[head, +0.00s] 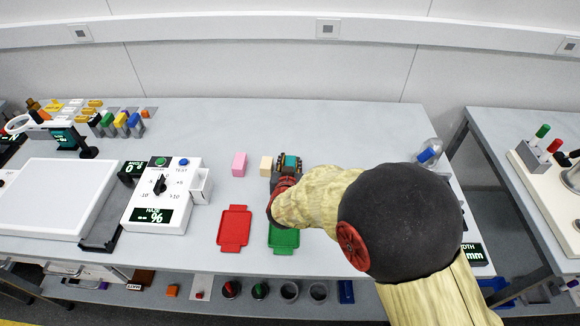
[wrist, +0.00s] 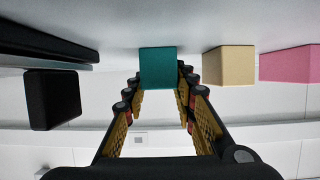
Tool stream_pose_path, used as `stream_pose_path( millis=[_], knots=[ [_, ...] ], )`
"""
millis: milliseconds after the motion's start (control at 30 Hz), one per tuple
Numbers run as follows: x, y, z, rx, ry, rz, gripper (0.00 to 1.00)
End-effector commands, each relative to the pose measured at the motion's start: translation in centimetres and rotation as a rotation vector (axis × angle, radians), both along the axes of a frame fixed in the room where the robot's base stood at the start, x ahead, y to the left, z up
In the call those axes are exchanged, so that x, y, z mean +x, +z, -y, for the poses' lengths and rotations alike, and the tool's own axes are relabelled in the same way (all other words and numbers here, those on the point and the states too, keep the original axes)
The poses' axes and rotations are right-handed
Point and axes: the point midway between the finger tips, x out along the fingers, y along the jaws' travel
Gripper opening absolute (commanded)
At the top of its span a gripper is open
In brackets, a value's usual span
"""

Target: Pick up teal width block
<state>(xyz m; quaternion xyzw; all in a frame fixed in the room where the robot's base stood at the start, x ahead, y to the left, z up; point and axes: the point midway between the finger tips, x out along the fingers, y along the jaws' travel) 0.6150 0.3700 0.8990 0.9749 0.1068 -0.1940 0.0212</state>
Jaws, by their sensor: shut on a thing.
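The teal width block (wrist: 158,68) sits between the two fingertips of my gripper (wrist: 158,80) in the wrist view, which looks upside down. My gripper is shut on it. In the head view the block (head: 291,160) shows as a small teal patch at the far end of my gripper (head: 287,166), over the middle of the table. My gripper and arm hide most of it there. I cannot tell whether the block touches the table.
A cream block (head: 266,165) and a pink block (head: 239,163) stand left of my gripper. A green tray (head: 283,240), partly hidden by my arm, and a red tray (head: 234,228) lie nearer. A dial box (head: 162,194) stands left. The table behind the blocks is clear.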

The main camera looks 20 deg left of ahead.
Motion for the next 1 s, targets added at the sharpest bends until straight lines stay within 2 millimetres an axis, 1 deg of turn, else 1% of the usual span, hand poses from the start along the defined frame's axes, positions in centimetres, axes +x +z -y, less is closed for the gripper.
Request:
stream_pose_path(
  millis=[33, 200, 467, 567, 733, 833, 967, 1000],
  knots=[
    [0.0, 0.0, 0.0, 0.0, 0.0, 0.0, 0.1],
    [0.0, 0.0, 0.0, 0.0, 0.0, 0.0, 0.0],
    [0.0, 0.1, 0.0, 0.0, 0.0, 0.0, 0.0],
    [0.0, 0.5, 0.0, 0.0, 0.0, 0.001, 0.0],
    [0.0, 2.1, 0.0, 0.002, -0.001, 0.001, 0.0],
    [0.0, 3.8, 0.0, 0.002, -0.001, 0.003, 0.0],
    [-2.0, 6.4, 0.9, 0.002, 0.001, 0.003, 0.0],
    [-2.7, 7.3, 1.2, 0.002, 0.001, 0.003, 0.0]
  ],
)
